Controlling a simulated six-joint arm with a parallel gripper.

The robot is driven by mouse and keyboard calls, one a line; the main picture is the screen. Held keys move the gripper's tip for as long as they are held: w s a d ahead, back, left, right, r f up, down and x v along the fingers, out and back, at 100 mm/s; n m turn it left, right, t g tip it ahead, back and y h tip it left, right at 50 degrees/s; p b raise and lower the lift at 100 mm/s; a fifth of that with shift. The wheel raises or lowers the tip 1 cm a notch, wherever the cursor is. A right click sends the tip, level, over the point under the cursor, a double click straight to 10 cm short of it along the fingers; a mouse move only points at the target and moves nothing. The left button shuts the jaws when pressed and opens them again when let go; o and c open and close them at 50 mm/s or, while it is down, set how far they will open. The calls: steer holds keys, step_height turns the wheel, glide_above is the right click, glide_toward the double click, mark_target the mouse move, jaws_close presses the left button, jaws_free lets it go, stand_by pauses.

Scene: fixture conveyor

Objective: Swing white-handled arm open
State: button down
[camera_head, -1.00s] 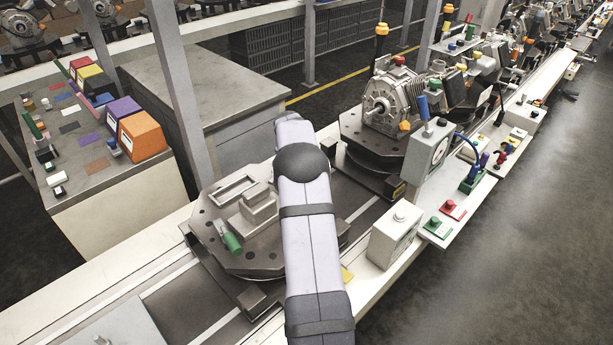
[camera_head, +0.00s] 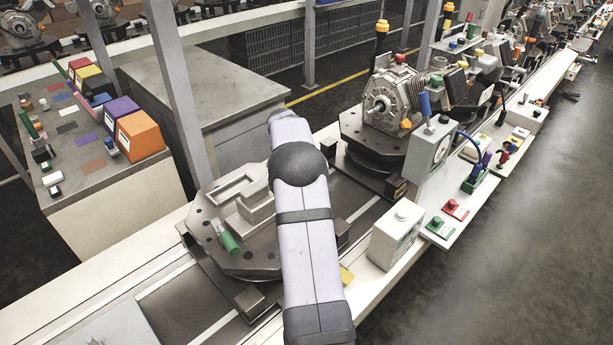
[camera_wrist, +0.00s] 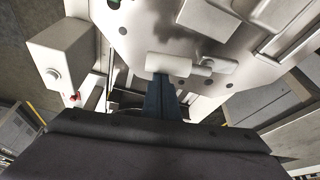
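The white handle (camera_wrist: 178,64), a short pale cylinder, shows in the wrist view in front of a pale metal fixture plate (camera_wrist: 135,40). My gripper (camera_wrist: 161,84) shows there as dark fingers close together, with tips right at the handle's left half; I cannot tell whether they touch it. No gap shows between the fingers. In the head view my arm hides the white handle and my gripper. The round fixture (camera_head: 265,262) sits on the conveyor, with a green handle (camera_head: 229,243) on its left side.
A white box with a round button (camera_head: 396,226) stands right of the fixture. A motor on a second fixture (camera_head: 388,103) stands behind, beside a gauge box (camera_head: 428,150). A side table (camera_head: 120,185) with coloured bins is at the left.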

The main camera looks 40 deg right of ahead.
steer(key=shift+s+a+f, duration=0.1)
steer(key=shift+a+f, duration=0.3)
steer(key=shift+a, duration=0.05)
steer(key=shift+d+r+p, duration=0.4)
steer(key=shift+d+p, duration=0.3)
steer(key=shift+p, duration=0.25)
step_height(320, 180, up, 10)
steer(key=b, duration=0.2)
steer(key=shift+r, duration=0.1)
